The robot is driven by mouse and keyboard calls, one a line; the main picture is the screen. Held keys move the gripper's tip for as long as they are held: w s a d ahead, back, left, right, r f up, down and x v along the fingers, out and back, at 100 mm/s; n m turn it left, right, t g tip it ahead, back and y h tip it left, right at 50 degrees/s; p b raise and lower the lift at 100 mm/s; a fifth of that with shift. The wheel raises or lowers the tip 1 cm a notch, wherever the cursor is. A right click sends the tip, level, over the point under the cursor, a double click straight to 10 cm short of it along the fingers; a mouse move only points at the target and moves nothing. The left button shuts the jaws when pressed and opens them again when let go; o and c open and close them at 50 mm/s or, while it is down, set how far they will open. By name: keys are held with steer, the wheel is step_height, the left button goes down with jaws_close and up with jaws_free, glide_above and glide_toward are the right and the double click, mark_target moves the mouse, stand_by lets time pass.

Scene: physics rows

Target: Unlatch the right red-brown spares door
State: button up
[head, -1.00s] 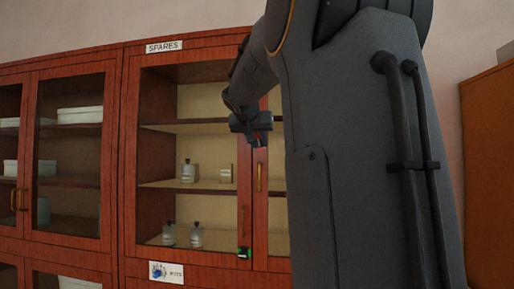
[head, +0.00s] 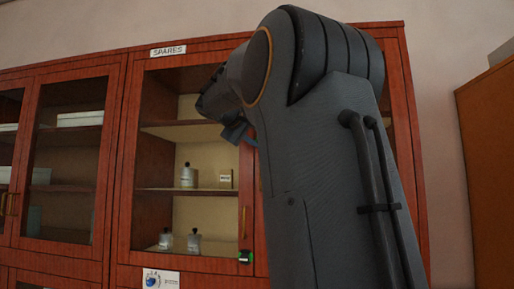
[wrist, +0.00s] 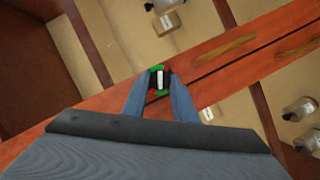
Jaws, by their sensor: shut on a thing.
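The red-brown spares cabinet (head: 190,262) has two glazed doors under a "SPARES" label (head: 168,51). In the wrist view, a small latch (wrist: 159,78) with green, black, red and white parts sits by the door seam, on the right door's side. My gripper (wrist: 157,88) is shut on it, a blue-grey finger on each side. The right door's handle (wrist: 225,47) shows beside it. In the head view my gripper (head: 238,134) is high at the seam; my arm hides the latch and most of the right door. Both doors look closed.
A second latch (head: 245,256), green and black, is low on the left door, below that door's handle (head: 243,222). Bottles (head: 188,176) and small boxes stand on the shelves. Another glazed cabinet (head: 65,160) adjoins on the left; an orange-brown cupboard (head: 490,170) stands at right.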

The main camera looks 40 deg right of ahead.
steer(key=n+b, duration=0.1)
steer(key=n+h+b, duration=0.1)
steer(key=n+b, duration=0.1)
steer(key=shift+f+n+h+b, duration=0.25)
steer(key=shift+n+h+b, duration=0.1)
steer(key=shift+n+h, duration=0.05)
stand_by(0.4)
steer(key=o, duration=1)
steer(key=shift+o, duration=0.2)
steer(key=shift+a, duration=0.1)
steer(key=b+v, duration=0.1)
steer(key=v, duration=0.6)
steer(key=shift+a+b, duration=0.35)
